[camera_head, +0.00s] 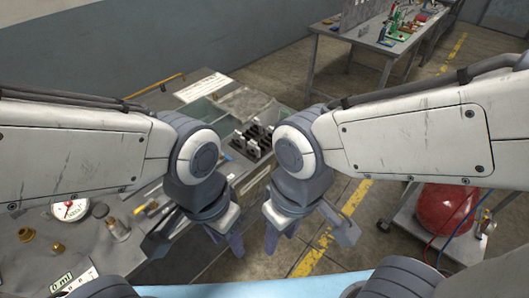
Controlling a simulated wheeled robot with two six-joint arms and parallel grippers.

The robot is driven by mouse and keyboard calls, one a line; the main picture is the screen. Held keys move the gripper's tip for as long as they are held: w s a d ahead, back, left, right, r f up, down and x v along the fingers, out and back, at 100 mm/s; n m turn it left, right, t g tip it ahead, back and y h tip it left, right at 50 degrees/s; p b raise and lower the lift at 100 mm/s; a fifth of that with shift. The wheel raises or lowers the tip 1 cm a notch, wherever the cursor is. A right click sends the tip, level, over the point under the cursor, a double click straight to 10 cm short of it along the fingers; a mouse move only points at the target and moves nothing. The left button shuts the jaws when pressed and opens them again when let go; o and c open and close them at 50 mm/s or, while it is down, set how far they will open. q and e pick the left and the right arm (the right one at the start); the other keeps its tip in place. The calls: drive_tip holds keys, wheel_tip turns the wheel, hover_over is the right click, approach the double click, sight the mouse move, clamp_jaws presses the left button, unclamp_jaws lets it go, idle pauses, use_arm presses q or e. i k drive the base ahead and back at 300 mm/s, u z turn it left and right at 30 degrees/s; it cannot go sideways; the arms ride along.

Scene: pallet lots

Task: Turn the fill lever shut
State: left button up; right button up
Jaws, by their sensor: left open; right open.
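I cannot make out the fill lever for certain. A small yellow-handled part (147,207) lies or stands on the grey bench at the left, partly beside my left arm. A brass fitting (118,229) is just left of it. My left gripper (196,244) is open and empty, pointing down over the bench's right part, to the right of these parts. My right gripper (308,238) is open and empty, pointing down over the floor right of the bench. My arms hide much of the bench.
A white dial gauge (70,209), brass pieces (25,235) and a "0 ml" display (62,283) sit on the left bench. A dark slotted rack (254,140) is behind my grippers. A red tank (440,217) rests on a cart at right. Another table (350,34) stands at the back.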

sight(227, 157)
drive_tip(key=z, duration=0.55)
drive_tip(key=i, duration=0.75)
drive_tip(key=u, duration=0.85)
drive_tip(key=k, duration=0.4)
drive_tip(key=u, duration=0.65)
drive_tip(key=i, duration=0.55)
drive_tip(key=z, duration=0.7)
